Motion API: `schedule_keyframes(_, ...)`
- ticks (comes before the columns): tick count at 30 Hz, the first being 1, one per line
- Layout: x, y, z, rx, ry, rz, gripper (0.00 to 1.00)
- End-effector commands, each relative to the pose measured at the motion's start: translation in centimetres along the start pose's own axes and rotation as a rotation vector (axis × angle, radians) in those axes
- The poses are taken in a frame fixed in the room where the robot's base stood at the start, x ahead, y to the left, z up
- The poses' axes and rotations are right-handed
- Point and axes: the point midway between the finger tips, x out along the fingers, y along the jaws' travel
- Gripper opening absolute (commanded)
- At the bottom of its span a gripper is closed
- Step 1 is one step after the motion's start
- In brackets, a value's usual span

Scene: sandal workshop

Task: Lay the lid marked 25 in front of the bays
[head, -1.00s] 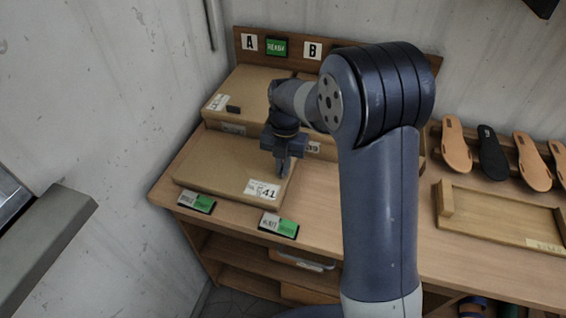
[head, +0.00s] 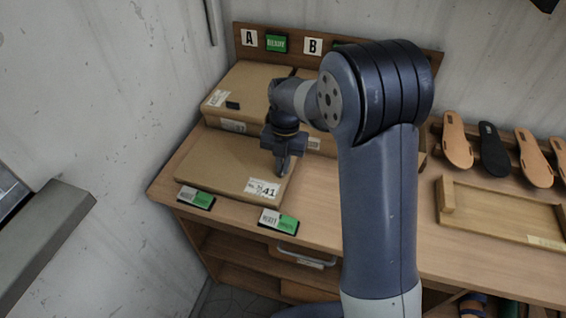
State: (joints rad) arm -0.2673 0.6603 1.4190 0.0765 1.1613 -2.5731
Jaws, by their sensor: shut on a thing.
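A flat brown cardboard lid (head: 222,160) lies on the bench in front of the bays, and its white label reads 41. I do not see a label reading 25. My gripper (head: 281,170) points down at the right-hand part of this lid. It is shut on the lid near its right edge, though the fingertips are small and the exact contact is hard to see. Bay signs A (head: 249,37) and B (head: 313,45) stand on the back board. A cardboard box (head: 248,88) fills bay A. Another box (head: 315,143) in bay B is mostly hidden by my arm.
Two green-and-white tags (head: 195,198) (head: 278,221) sit along the bench's front edge. A small dark item (head: 232,105) is on the bay A box. A wooden tray (head: 495,212) and several insoles (head: 457,142) are at right. Bare bench (head: 318,200) shows right of the lid.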

Motion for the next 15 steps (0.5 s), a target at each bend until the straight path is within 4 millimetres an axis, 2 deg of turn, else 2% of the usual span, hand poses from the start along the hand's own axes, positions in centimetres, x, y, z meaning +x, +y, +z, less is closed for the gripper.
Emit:
schedule_keyframes(11,0.64,0.00,0.07,0.000,0.000,0.000,0.00)
schedule_keyframes(12,0.55,0.00,0.07,0.000,0.000,0.000,0.10)
schedule_keyframes(15,0.55,0.00,0.06,0.000,0.000,0.000,0.18)
